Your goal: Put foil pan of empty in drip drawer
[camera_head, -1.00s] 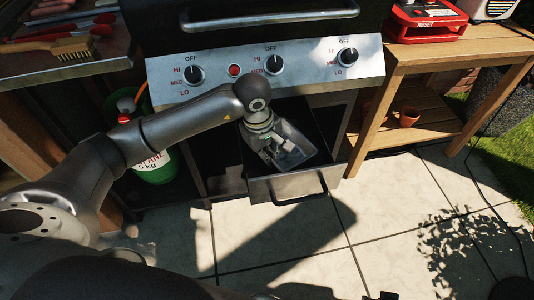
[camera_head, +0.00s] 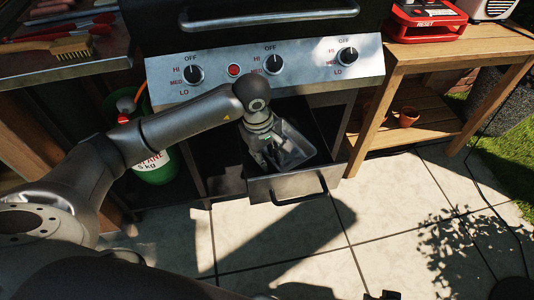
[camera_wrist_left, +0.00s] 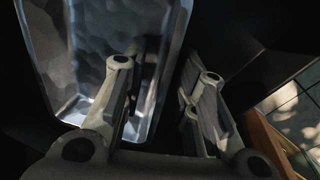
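The foil pan (camera_head: 296,150) is a shiny, empty, rectangular tray. It sits inside the pulled-out drip drawer (camera_head: 287,185) under the grill. My left gripper (camera_head: 268,158) reaches down into the drawer at the pan's left side. In the left wrist view the pan (camera_wrist_left: 105,45) fills the upper left. One finger of the left gripper (camera_wrist_left: 168,92) is over the pan's inside and the other is outside its right wall. The fingers are apart, with a gap beside the wall. The pan's underside and its contact with the drawer floor are hidden. My right gripper does not show clearly.
The grill's control panel (camera_head: 265,68) with knobs is just above the drawer. A green gas bottle (camera_head: 155,165) stands in the left cabinet bay. A wooden shelf table (camera_head: 430,125) stands right. The paved floor (camera_head: 270,240) before the drawer is clear.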

